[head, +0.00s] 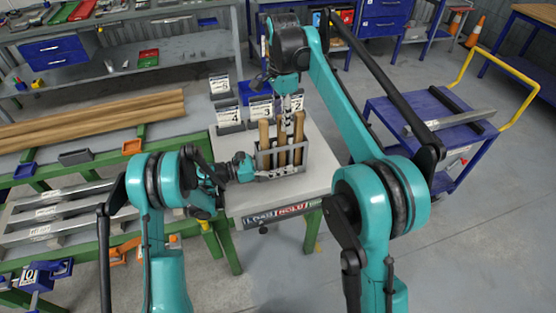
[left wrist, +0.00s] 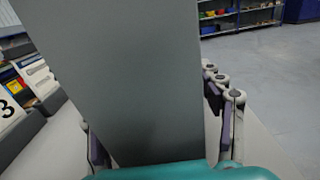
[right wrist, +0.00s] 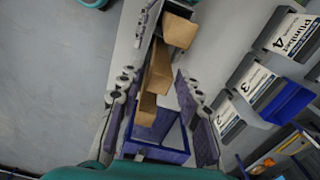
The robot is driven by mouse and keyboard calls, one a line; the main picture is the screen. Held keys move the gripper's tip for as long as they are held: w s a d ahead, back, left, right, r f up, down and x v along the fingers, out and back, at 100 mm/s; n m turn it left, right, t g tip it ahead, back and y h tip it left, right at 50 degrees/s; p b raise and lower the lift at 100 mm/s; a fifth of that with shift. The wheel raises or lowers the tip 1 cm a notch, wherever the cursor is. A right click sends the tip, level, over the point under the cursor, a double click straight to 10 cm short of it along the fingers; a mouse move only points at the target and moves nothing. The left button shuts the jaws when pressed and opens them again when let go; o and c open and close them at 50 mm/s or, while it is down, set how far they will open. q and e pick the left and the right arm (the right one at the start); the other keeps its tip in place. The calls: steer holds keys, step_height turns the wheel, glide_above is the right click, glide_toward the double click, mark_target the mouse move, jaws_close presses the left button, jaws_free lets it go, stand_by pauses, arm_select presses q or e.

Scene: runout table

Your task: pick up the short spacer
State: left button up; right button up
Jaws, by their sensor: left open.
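Several wooden spacers stand upright in a grey rack (head: 285,172) on the pale table. One is a left spacer (head: 264,142), and a right spacer (head: 299,128) reaches higher; I cannot tell surely which is the short one. In the right wrist view the wooden spacers (right wrist: 157,70) line up between the spread fingers. My right gripper (head: 291,112) is open, pointing down over the rack, partly hiding the spacers; its fingers show in the right wrist view (right wrist: 160,110). My left gripper (head: 238,170) is open at the rack's left side, with a grey panel (left wrist: 130,80) between its fingers.
Numbered label holders (head: 230,115) and a blue bin (head: 250,92) stand behind the rack. Long timber (head: 95,120) lies on a green-framed bench to the left. A blue cart (head: 440,125) stands right. The table's front right is bare.

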arm_select(q)
steer(key=c, duration=1.3)
steer(key=shift+c, duration=0.4)
arm_select(e)
steer(key=shift+o, duration=1.3)
steer(key=shift+r, duration=0.15)
steer(key=shift+m, duration=0.8)
steer(key=r, duration=0.5)
steer(key=shift+s+a+r, duration=0.1)
steer(key=shift+s+r, duration=0.3)
step_height(320, 180, down, 6)
steer(key=shift+r, duration=0.1)
glide_above(289, 148)
steer(key=w+a, duration=0.2)
steer(key=shift+a+f, duration=0.15)
steer(key=shift+f, duration=2.65)
